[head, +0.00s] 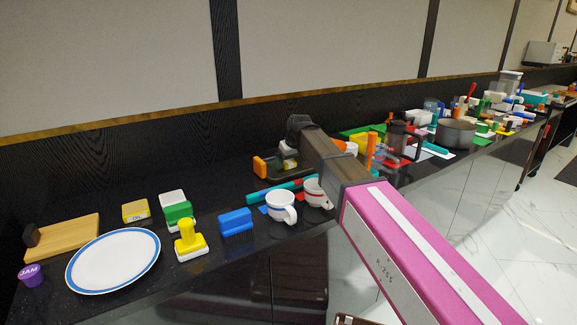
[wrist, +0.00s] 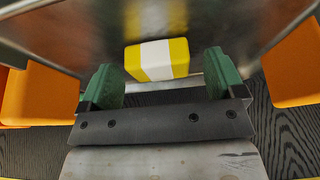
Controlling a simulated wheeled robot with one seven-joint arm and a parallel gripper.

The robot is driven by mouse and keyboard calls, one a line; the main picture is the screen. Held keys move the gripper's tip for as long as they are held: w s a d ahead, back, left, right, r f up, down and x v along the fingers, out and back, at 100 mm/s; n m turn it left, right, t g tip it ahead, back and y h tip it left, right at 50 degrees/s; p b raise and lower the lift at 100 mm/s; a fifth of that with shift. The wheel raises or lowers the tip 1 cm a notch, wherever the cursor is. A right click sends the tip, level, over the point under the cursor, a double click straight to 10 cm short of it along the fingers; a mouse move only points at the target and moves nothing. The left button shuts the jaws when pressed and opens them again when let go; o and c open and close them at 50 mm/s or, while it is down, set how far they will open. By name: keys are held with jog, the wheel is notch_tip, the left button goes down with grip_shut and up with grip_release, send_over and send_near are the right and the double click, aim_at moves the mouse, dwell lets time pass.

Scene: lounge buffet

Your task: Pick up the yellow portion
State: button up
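The yellow portion (wrist: 157,60), a small yellow block with a white band, lies in a dark metallic tray (wrist: 60,40) in the wrist view. My gripper (wrist: 163,78) is open, with one green finger on each side of the block's near end. The left finger appears very close to the block, and a small gap shows at the right finger. I cannot tell whether either finger touches it. In the head view my gripper (head: 289,157) is down at the tray (head: 283,171), and my arm hides much of that area.
Orange handles (wrist: 295,65) flank the tray in the wrist view. In the head view, two cups (head: 280,207) and a blue brush-like block (head: 236,222) stand in front. A plate (head: 113,262) and a yellow box (head: 135,211) are at left. Clutter fills the counter at right.

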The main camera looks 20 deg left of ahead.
aim_at(289, 162)
jog(key=c, duration=0.9)
jog(key=shift+c, duration=0.2)
jog(key=shift+r, duration=0.2)
notch_tip(289, 162, up, 4)
jog(key=shift+f, duration=0.15)
jog(key=s+a+r, duration=0.2)
jog(key=a, duration=0.1)
jog(key=s+a+r, duration=0.2)
jog(key=a, duration=0.1)
jog(key=s+a+r, duration=0.3)
jog(key=shift+a, duration=0.15)
